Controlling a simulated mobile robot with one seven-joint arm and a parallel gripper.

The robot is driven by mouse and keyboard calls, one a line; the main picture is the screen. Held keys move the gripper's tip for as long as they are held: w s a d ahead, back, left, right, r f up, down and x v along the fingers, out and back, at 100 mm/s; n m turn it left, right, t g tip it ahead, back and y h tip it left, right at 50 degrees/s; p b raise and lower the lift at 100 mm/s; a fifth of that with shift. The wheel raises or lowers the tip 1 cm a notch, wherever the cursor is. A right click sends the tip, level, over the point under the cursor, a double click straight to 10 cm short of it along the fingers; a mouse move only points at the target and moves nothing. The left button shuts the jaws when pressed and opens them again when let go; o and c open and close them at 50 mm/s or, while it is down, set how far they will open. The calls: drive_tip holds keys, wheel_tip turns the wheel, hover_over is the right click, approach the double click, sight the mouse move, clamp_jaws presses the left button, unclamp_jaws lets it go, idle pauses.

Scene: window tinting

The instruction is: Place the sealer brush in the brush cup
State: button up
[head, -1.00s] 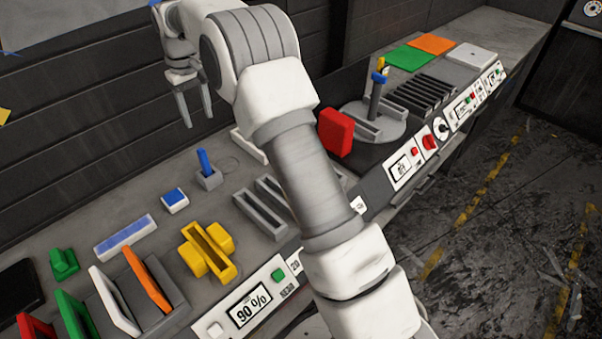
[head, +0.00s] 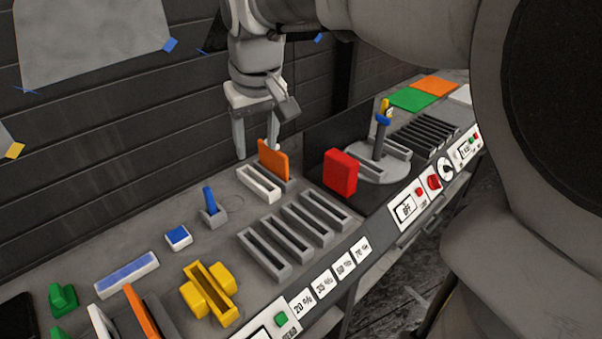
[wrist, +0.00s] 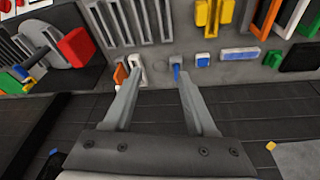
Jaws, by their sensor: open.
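A blue-handled stick, apparently the sealer brush (head: 209,198), stands slightly tilted in a small grey holder, apparently the brush cup (head: 213,218). The brush also shows in the wrist view (wrist: 176,72), close beside the right finger in the picture. My gripper (head: 257,150) is open and empty, fingers pointing down, behind an orange card near the wall. In the wrist view my gripper (wrist: 161,76) has nothing between its fingers. The brush's lower end is hidden inside the cup.
The orange card (head: 273,160) stands by a white slotted holder (head: 259,186). Grey slotted racks (head: 292,235), a blue-topped block (head: 178,237) and a yellow holder (head: 210,290) are in front. A red block (head: 340,172) stands right. Bare bench lies around the brush cup.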

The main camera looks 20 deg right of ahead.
drive_tip(key=s+d+f+m+t, duration=0.1)
drive_tip(key=s+f, duration=0.1)
drive_tip(key=s, duration=0.6)
drive_tip(key=s+d+f+t, duration=0.1)
drive_tip(key=s+d+f, duration=0.1)
drive_tip(key=s, duration=0.7)
drive_tip(key=shift+s+m, duration=0.15)
drive_tip(key=shift+m, duration=0.25)
